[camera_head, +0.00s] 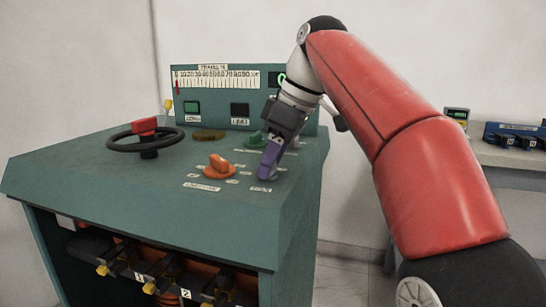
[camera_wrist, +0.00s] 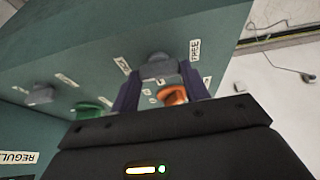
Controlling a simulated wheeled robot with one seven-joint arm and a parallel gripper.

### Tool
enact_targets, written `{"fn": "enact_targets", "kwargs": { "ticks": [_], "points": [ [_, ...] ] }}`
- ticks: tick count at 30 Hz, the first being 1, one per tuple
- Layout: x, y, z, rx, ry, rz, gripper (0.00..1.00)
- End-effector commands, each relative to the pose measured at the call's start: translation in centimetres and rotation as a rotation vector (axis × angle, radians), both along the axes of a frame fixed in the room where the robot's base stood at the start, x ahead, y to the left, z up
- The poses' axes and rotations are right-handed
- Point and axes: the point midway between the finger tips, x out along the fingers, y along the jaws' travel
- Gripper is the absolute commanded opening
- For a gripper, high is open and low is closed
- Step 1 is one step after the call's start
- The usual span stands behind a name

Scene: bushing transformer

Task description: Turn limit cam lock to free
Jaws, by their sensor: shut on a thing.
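A grey knob (camera_wrist: 159,67) on the panel top lies between the tips of my gripper (camera_wrist: 158,74) in the wrist view. My gripper's purple fingers are shut on this knob. A small label that seems to read FREE (camera_wrist: 194,50) stands beside the right finger, and another label (camera_wrist: 122,65) lies on the knob's left. In the head view my gripper (camera_head: 268,165) points down at the right part of the panel top and hides the knob. The knob's exact turn angle is hard to tell.
An orange knob (camera_head: 218,165) and a green knob (camera_head: 256,140) are close to my gripper. A black handwheel (camera_head: 122,143) with a red block stands at the left. The upright gauge panel (camera_head: 216,95) rises behind. A side bench (camera_head: 492,155) is at the right.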

Motion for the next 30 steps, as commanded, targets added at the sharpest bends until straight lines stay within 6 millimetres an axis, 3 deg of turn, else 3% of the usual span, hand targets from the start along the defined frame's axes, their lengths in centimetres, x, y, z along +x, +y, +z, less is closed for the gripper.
{"fn": "enact_targets", "kwargs": {
  "ticks": [11,30],
  "points": [
    [-0.17,0.05,0.2,-0.001,-0.003,-0.157,0.23],
    [-0.36,0.4,0.07,0.0,-0.003,-0.748,0.23]
  ]
}}
